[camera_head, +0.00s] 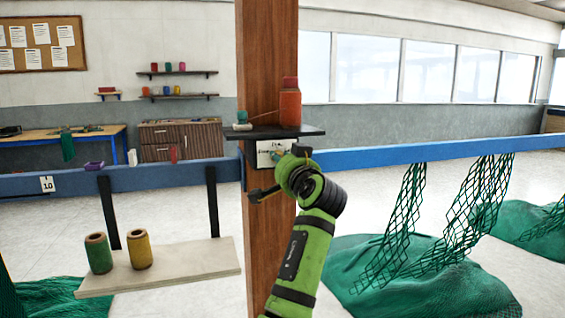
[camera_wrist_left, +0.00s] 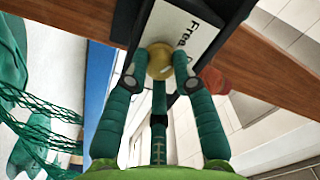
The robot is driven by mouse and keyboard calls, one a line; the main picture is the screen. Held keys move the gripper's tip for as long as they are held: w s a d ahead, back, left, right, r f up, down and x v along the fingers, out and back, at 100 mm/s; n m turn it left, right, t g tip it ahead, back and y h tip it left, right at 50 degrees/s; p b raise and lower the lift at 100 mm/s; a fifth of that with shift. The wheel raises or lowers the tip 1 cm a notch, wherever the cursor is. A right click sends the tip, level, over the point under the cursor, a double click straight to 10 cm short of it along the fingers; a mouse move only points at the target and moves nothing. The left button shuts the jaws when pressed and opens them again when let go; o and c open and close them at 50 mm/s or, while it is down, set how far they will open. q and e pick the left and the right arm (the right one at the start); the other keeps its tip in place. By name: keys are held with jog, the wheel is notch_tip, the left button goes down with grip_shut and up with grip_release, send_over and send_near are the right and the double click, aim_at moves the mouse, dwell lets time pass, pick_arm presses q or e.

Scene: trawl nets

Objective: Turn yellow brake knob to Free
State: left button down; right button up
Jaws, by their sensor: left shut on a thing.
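The yellow brake knob (camera_wrist_left: 160,61) is round and sits on a white label plate (camera_wrist_left: 187,28) in the left wrist view. The word "Free" shows on the plate beside the knob, with other lettering partly covered. My left gripper (camera_wrist_left: 164,84) has its teal fingers shut on the knob, one on each side. In the head view my left gripper (camera_head: 280,156) is at the white plate (camera_head: 266,147) on the wooden post, below the small black shelf. There my wrist hides most of the knob. My right gripper is in neither view.
The wooden post (camera_head: 265,80) carries a black shelf (camera_head: 310,131) with an orange spool (camera_head: 290,107). A blue rail (camera_head: 430,150) with hanging green nets (camera_head: 400,275) runs across. Green and yellow spools (camera_head: 139,250) stand on a pale board (camera_head: 205,267) at left.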

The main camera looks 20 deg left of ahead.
pick_arm(q)
jog(key=shift+f, duration=0.15)
jog(key=c, duration=1)
grip_release()
jog(key=shift+a, duration=0.1)
jog(key=v, duration=0.7)
jog(key=shift+s, duration=0.3)
